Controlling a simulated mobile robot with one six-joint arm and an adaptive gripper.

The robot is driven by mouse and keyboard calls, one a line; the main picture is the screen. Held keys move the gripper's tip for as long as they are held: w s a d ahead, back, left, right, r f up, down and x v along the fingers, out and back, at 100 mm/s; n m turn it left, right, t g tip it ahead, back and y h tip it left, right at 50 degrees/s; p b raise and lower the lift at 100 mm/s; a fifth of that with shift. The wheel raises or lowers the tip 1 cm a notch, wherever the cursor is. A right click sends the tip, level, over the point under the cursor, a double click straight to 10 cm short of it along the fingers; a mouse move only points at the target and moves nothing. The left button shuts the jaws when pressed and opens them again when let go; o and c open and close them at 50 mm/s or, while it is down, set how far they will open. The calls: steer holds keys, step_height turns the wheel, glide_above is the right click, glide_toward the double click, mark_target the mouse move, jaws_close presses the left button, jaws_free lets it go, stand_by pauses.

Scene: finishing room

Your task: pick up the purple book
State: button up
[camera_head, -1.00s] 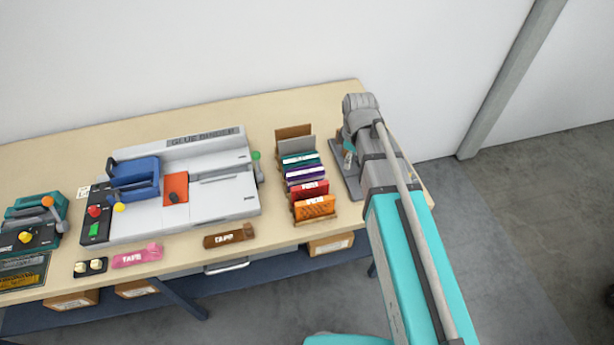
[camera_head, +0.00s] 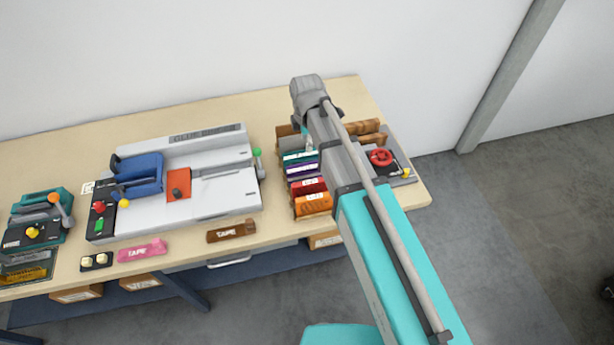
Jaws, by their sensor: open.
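The purple book (camera_head: 303,172) stands on edge in a row of books in a holder on the table, in the head view. It is between a teal book (camera_head: 299,157) in back and a red book (camera_head: 309,188) in front. An orange book (camera_head: 313,205) is at the front end. My gripper (camera_head: 307,142) is above the back part of the row, behind the purple book in the picture. It is open, and the arm hides most of it. I cannot tell its height above the books.
A glue binder (camera_head: 225,195) fills the table's middle. A wall rises behind the table.

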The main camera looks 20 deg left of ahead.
mark_target(306, 168)
steer(key=shift+f+b, duration=4.25)
steer(key=shift+f, duration=0.05)
steer(key=shift+s+a+f+b, duration=0.15)
steer(key=shift+f+b, duration=2.45)
steer(key=shift+c, duration=0.3)
jaws_close()
